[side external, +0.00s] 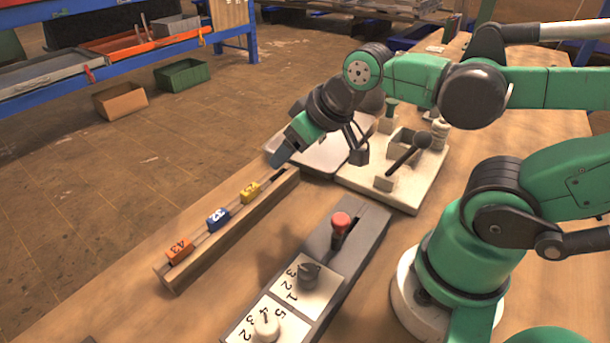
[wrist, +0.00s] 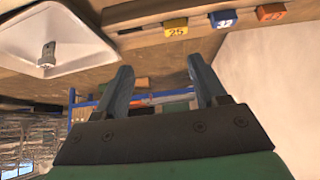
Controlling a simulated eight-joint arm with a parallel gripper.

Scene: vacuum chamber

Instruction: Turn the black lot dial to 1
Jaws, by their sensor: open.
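The black dial (side external: 308,273) sits on a white plate marked 3, 2 and 1 on the grey control box (side external: 350,262). Which number its pointer faces is too small to tell. A white dial (side external: 267,326) on a plate marked with 5, 4, 3 and 2 is in front of it. My gripper (side external: 280,158) is up and left of the box, above the far end of the wooden rail, well apart from the black dial. In the wrist view my gripper (wrist: 163,82) has its two fingers spread with nothing between them. The black dial is not in the wrist view.
A red-topped lever (side external: 340,221) stands on the box behind the black dial. A wooden rail (side external: 225,232) holds orange, blue and yellow numbered blocks. A pale tray (side external: 405,190) with a black-handled tool is at the back. The bench between rail and box is clear.

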